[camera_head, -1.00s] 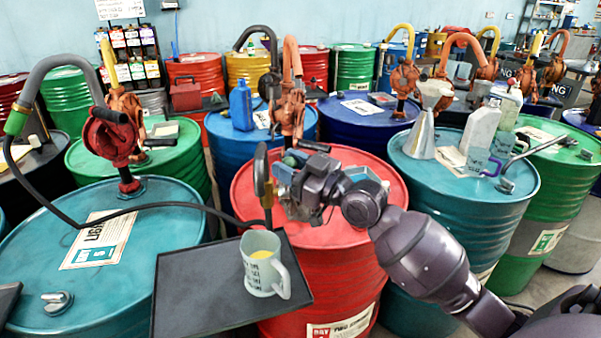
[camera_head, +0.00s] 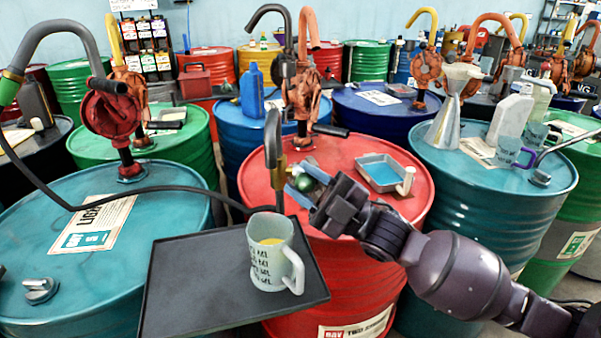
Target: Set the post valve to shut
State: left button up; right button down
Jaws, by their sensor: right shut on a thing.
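The post valve is a dark hooked spout (camera_head: 272,140) with a brass body (camera_head: 282,172) and a round green knob (camera_head: 305,183), standing at the black tray's back edge in front of the red drum. My right gripper (camera_head: 304,180) is at the valve, its bluish fingers shut around the green knob and partly hiding it. The lever's exact angle is hard to tell. A pale mug (camera_head: 268,262) with yellow liquid stands on the black tray (camera_head: 190,285), below the spout. I see no clear stream from the spout. My left gripper is not in view.
A red drum (camera_head: 370,235) stands behind the tray, with a metal pan (camera_head: 385,160) of blue liquid on top. A black hose (camera_head: 150,204) runs from the left to the post. Teal drums (camera_head: 150,235) flank it. A rotary pump (camera_head: 300,95) stands behind.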

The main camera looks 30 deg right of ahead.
jog(key=f+n, duration=0.1)
jog(key=n+g+y, duration=0.1)
jog(key=n, duration=0.1)
jog(key=shift+s+a+f+y+b, duration=0.1)
jog(key=shift+a+f+y+b, duration=0.05)
jog(key=shift+f+y+b, duration=0.2)
jog(key=shift+s+f+n+g+y+b, duration=0.1)
jog(key=shift+f+n+g+y+b, duration=0.2)
jog(key=shift+n+g, duration=0.45)
jog(key=shift+s+f+n+g+y+b, duration=0.15)
jog(key=shift+f+n+g+y, duration=0.15)
jog(key=shift+n+g+y, duration=0.5)
jog(key=shift+w+f+n+g+y+b, duration=0.1)
jog(key=shift+f+n+g+y+b, duration=0.2)
jog(key=shift+n, duration=0.75)
